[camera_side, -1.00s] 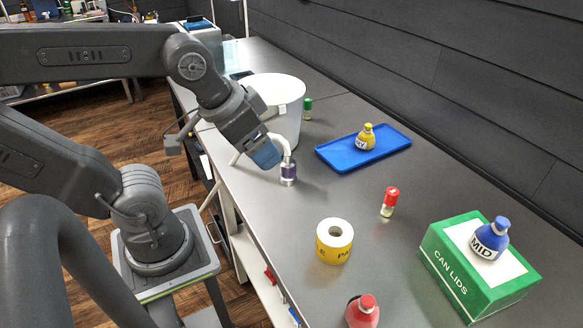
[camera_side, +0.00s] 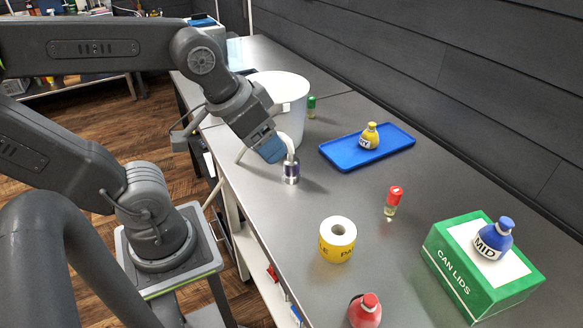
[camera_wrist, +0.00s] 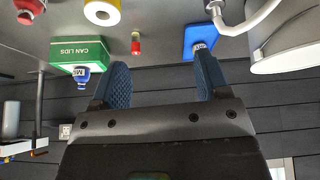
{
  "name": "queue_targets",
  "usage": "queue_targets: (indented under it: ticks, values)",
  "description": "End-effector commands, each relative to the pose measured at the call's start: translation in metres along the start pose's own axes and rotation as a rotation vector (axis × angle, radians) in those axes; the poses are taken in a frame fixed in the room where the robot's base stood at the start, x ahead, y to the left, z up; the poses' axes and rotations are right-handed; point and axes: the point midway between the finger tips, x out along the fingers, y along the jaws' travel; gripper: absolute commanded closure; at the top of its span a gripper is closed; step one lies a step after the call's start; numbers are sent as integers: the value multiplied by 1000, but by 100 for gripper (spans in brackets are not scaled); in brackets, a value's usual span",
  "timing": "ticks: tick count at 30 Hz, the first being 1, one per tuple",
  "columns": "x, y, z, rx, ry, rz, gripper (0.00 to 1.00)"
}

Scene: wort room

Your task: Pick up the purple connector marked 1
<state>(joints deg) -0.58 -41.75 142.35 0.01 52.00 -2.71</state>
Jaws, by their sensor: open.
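The purple connector (camera_side: 291,173) is a short purple and silver cylinder. It stands upright on the grey bench, on the end of a white hose (camera_side: 287,141). No mark can be read on it. My gripper (camera_side: 269,150) is just up and left of it in the side view, beside the hose and apart from the connector. In the wrist view my gripper (camera_wrist: 162,62) shows two spread blue fingers with nothing between them.
A white bucket (camera_side: 279,98) stands behind the hose. A blue tray (camera_side: 336,154) holds a yellow bottle (camera_side: 369,136). A red-capped vial (camera_side: 393,202), a yellow tape roll (camera_side: 338,252), a red bottle (camera_side: 365,312) and a green box (camera_side: 462,285) bearing a blue bottle (camera_side: 494,240) stand nearer.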

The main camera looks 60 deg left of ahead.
Motion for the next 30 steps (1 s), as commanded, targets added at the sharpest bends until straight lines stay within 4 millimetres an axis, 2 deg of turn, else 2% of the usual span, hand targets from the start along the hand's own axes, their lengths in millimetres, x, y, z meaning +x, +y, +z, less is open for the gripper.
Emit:
queue_targets:
  ticks: [5,12,18,23,26,30]
  values:
    - [11,-16,-27,-368,-99,-51,31]
    - [42,-57,-72,-1111,-245,-217,31]
    - [70,-90,-93,-1586,-303,-373,31]
    - [81,-103,-98,-1764,-316,-442,31]
    - [88,-105,-96,-1795,-319,-457,31]
    - [109,-105,-84,-1795,-321,-458,31]
